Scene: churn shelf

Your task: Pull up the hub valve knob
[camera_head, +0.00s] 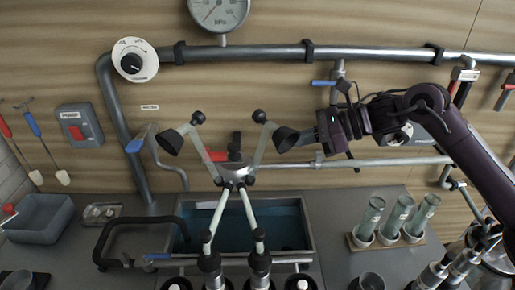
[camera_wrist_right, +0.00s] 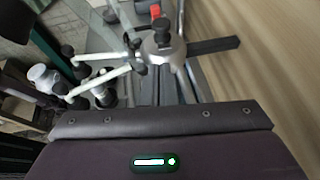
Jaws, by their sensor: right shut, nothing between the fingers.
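The hub (camera_head: 233,172) is a round metal piece at the middle of the head view, with pale tubes spreading from it. The dark valve knob (camera_head: 235,150) stands on top of it. In the wrist view, the hub (camera_wrist_right: 163,50) and its black knob (camera_wrist_right: 162,30) show near the top centre. My right gripper (camera_head: 318,132) is to the right of the knob and apart from it, near a black cup (camera_head: 285,139) on a tube end. It is shut and empty; its fingertips are hard to make out. My left gripper is not in view.
A second black cup (camera_head: 171,142) hangs left of the hub. A sink (camera_head: 308,245) lies below. A metal pipe (camera_head: 260,54) runs along the wall above. Several glass tubes (camera_head: 398,214) stand in a rack at right.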

